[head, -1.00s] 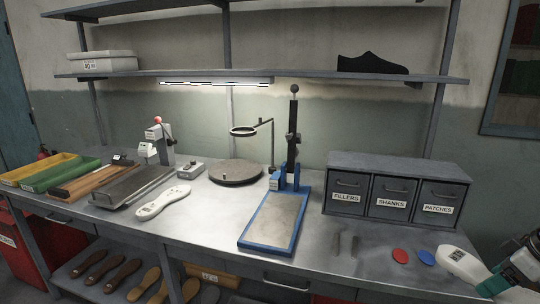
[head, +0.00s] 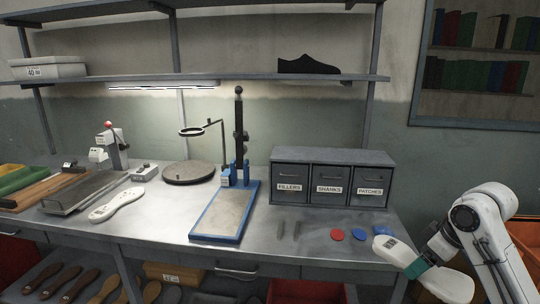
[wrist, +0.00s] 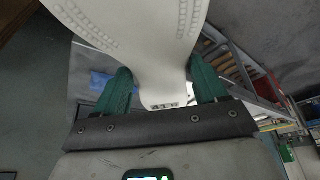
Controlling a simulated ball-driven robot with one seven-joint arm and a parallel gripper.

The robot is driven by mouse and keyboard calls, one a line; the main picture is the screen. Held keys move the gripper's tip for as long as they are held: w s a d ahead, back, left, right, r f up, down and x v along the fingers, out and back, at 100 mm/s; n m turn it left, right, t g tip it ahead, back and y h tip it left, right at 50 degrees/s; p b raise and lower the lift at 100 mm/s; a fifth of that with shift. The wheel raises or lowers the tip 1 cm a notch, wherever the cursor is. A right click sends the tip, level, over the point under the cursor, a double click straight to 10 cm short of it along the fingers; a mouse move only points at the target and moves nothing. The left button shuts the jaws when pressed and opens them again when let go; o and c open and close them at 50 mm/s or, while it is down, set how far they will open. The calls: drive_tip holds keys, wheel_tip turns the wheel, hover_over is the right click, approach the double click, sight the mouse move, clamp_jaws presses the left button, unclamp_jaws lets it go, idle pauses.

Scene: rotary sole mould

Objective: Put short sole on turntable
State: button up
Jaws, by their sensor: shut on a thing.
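My gripper (head: 424,264) is shut on a white sole (head: 395,250) at the bench's right end. Another white sole (head: 117,204) lies flat on the bench at the left. The round dark turntable (head: 188,173) lies flat towards the back of the bench, left of the blue stand, with nothing seen on it. My gripper is well to its right. I cannot tell by size which sole is the short one.
A blue-framed tray (head: 224,211) with an upright stand (head: 239,140) and a ring on an arm (head: 191,132) are beside the turntable. The bench front (head: 300,262) is fairly clear.

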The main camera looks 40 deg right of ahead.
drive_tip(key=w+a+f, duration=1.2)
drive_tip(key=w+a, duration=0.5)
drive_tip(key=a+f, duration=0.6)
drive_tip(key=a, duration=0.6)
drive_tip(key=s+a+f+n, duration=0.1)
drive_tip(key=a+f, duration=0.6)
drive_tip(key=a, duration=0.5)
drive_tip(key=shift+a+f, duration=0.2)
drive_tip(key=shift+f, duration=0.05)
